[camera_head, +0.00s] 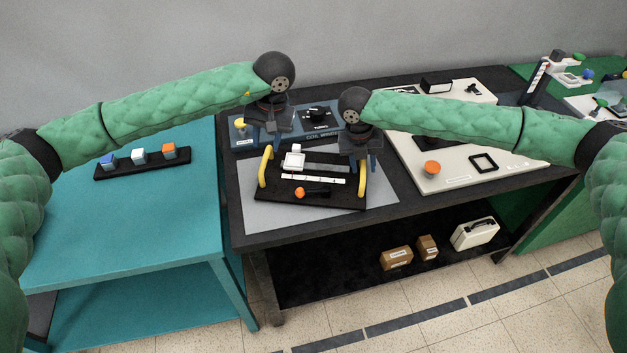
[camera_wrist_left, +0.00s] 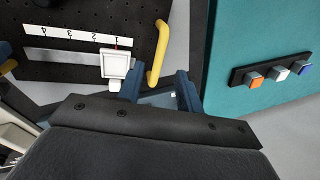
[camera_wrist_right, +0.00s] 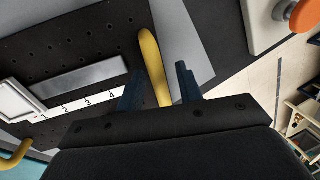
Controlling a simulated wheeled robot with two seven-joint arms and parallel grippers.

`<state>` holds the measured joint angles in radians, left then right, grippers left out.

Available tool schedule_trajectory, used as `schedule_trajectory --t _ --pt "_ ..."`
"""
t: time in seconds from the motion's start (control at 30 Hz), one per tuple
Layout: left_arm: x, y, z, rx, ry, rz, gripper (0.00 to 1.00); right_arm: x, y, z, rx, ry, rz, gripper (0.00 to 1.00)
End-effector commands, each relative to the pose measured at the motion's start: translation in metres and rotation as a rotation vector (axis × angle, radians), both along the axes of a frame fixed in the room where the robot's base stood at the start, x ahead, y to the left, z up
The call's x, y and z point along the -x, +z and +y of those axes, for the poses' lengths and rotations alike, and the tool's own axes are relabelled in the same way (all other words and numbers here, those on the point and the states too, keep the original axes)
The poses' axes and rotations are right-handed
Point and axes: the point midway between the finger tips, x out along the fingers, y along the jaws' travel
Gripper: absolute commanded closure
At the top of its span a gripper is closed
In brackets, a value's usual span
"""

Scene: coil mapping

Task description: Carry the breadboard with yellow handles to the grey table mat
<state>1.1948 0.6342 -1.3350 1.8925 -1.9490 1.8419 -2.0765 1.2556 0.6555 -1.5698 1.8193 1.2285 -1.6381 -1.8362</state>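The black breadboard (camera_head: 327,202) lies over the grey table mat (camera_head: 268,217), whose edges show around it. It carries a white block, a numbered strip and an orange knob. Its left yellow handle (camera_head: 265,166) shows in the left wrist view (camera_wrist_left: 157,52); its right yellow handle (camera_head: 362,186) shows in the right wrist view (camera_wrist_right: 153,62). My left gripper (camera_head: 273,138) is open above and behind the left handle, its fingers (camera_wrist_left: 159,88) apart. My right gripper (camera_head: 362,164) is open at the right handle, which shows between its fingers (camera_wrist_right: 159,86). Neither grips a handle.
A blue box with a black knob (camera_head: 317,114) stands behind the breadboard. A cream panel with an orange button (camera_head: 432,168) is to the right. A teal table (camera_head: 125,225) with a black cube rack (camera_head: 125,171) is at left. Boxes and a case sit on the lower shelf.

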Motion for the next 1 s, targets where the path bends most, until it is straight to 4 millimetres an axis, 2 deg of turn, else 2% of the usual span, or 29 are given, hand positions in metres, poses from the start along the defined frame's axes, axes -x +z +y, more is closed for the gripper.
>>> schedule_trajectory --t 0.03,0.2,0.43,0.8,1.0 --pt "-0.001 0.008 -0.002 0.001 -0.001 -0.003 0.64 0.0 0.0 0.0 0.0 0.0 0.0 0.64" --pt "0.0 0.023 -0.005 0.001 0.0 -0.001 0.64 0.0 0.0 0.0 0.0 0.0 0.0 0.64" --pt "0.001 0.028 -0.006 0.001 0.0 -0.001 0.64 -0.001 0.011 0.002 -0.001 0.0 -0.001 0.64" --pt "0.001 0.027 -0.006 0.001 0.0 -0.001 0.64 -0.003 0.076 0.016 -0.001 0.0 -0.002 0.64" --pt "0.001 0.027 -0.006 0.001 0.0 -0.001 0.64 -0.004 0.104 0.021 -0.001 0.0 -0.001 0.64"
